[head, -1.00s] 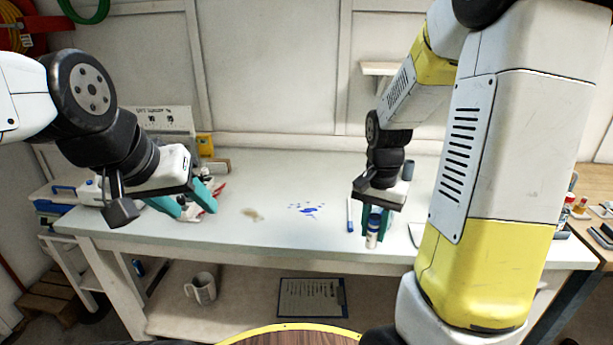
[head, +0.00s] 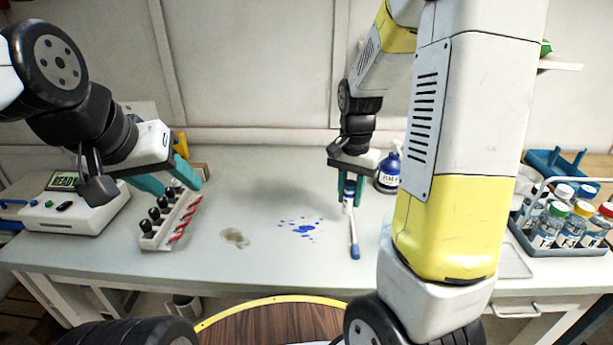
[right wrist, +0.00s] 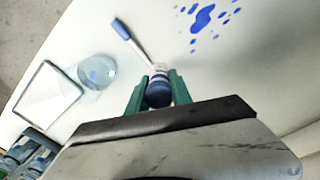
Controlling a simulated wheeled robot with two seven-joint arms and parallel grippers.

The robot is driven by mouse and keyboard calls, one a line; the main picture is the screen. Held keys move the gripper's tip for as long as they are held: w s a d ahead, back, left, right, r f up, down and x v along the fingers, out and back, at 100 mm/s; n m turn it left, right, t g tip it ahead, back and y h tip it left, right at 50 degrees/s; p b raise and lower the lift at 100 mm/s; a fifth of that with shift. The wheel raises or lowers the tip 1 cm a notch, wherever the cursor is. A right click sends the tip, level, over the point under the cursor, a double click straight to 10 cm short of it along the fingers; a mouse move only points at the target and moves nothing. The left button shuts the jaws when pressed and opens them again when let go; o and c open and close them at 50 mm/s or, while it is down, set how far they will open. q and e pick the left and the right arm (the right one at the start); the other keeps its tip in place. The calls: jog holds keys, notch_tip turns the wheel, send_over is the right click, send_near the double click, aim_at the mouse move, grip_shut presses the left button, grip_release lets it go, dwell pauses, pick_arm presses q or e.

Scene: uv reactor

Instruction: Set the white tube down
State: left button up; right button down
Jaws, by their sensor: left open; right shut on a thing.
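The white tube (head: 348,208) with a blue cap is upright in my right gripper (head: 348,191), over the back-middle of the table. The right wrist view shows its blue cap (right wrist: 158,92) between the teal fingers. I cannot tell whether its lower end touches the table. My left gripper (head: 166,180) is open beside a white rack (head: 152,240) of black-capped vials at the left.
A blue-ended white stick (head: 354,250) lies close by the tube. Blue spots (head: 303,228) and a brown stain (head: 234,237) mark the tabletop. A blue-capped bottle (head: 389,168) stands behind right. A bottle caddy (head: 562,245) stands far right. The table's middle is mostly clear.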

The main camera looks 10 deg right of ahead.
jog(key=w+a, duration=0.1)
jog(key=w, duration=0.2)
jog(key=w+a, duration=0.2)
jog(key=w, duration=0.2)
jog(key=w+a+f, duration=0.1)
jog(key=w+a, duration=0.1)
jog(key=w, duration=0.2)
jog(key=shift+a+f, duration=0.1)
jog(key=shift+w+f, duration=0.1)
jog(key=shift+f, duration=1.65)
jog(key=shift+f, duration=0.1)
jog(key=c, duration=1.1)
grip_release()
jog(key=shift+c, duration=0.2)
